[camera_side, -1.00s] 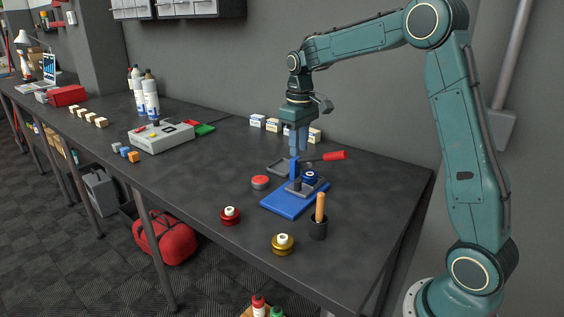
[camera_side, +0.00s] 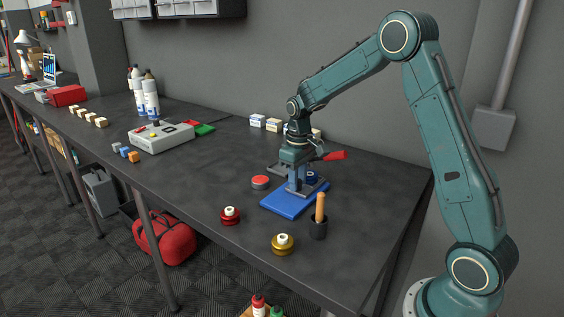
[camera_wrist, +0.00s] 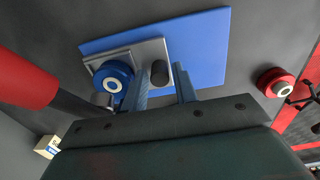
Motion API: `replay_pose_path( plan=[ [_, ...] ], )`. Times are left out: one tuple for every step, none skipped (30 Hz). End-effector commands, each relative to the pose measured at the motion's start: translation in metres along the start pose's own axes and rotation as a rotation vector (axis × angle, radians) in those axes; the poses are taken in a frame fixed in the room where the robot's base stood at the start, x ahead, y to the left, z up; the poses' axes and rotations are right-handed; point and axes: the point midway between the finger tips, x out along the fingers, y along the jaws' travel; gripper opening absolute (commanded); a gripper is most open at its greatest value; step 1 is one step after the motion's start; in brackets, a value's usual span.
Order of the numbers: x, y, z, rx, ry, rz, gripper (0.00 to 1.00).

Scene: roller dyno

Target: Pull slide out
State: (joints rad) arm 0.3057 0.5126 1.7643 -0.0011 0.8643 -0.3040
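The press-like fixture has a blue base (camera_side: 287,207), also seen in the wrist view (camera_wrist: 210,40). A grey plate (camera_wrist: 145,50) lies on the base and carries a blue wheel with a white centre (camera_wrist: 113,83) and a dark upright peg (camera_wrist: 159,72). I cannot tell which part is the slide. My gripper (camera_side: 297,190) is lowered over the fixture. In the wrist view its two blue-grey fingers (camera_wrist: 163,90) are apart, with the peg showing between them and a gap visible on its right. Contact cannot be told.
A red-handled lever (camera_side: 334,156) sticks out close to my gripper; its handle (camera_wrist: 25,80) shows large at left. A red button (camera_side: 260,182), red spool (camera_side: 230,215), gold spool (camera_side: 283,244) and black cup with a wooden handle (camera_side: 318,229) stand around. The table's middle is clear.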

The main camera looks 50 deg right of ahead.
Motion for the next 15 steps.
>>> replay_pose_path(
  plan=[
    [0.0002,0.0000,0.0001,0.000,0.000,0.000,0.29],
    [0.0002,0.0000,0.0001,0.000,0.000,0.000,0.29],
    [0.0001,0.0000,0.0001,0.000,0.000,0.000,0.29],
    [0.0001,0.0000,0.0001,0.000,0.000,0.000,0.29],
    [0.0001,0.0000,0.0001,0.000,0.000,0.000,0.29],
    [0.0001,0.0000,0.0001,0.000,0.000,0.000,0.21],
    [0.0000,0.0000,0.0001,0.000,0.000,0.000,0.15],
    [0.0000,0.0000,0.0001,0.000,0.000,0.000,0.09],
    [0.0000,0.0000,0.0001,0.000,0.000,0.000,0.01],
    [0.0000,0.0000,0.0001,0.000,0.000,0.000,0.00],
    [-0.0001,0.0000,0.0001,0.000,0.000,0.000,0.00],
    [-0.0001,0.0000,0.0001,0.000,0.000,0.000,0.00],
    [-0.0001,0.0000,0.0001,0.000,0.000,0.000,0.00],
    [-0.0001,-0.0001,0.0001,0.000,0.000,0.000,0.00],
    [-0.0001,-0.0007,0.0000,0.000,0.000,0.000,0.00]
  ],
)
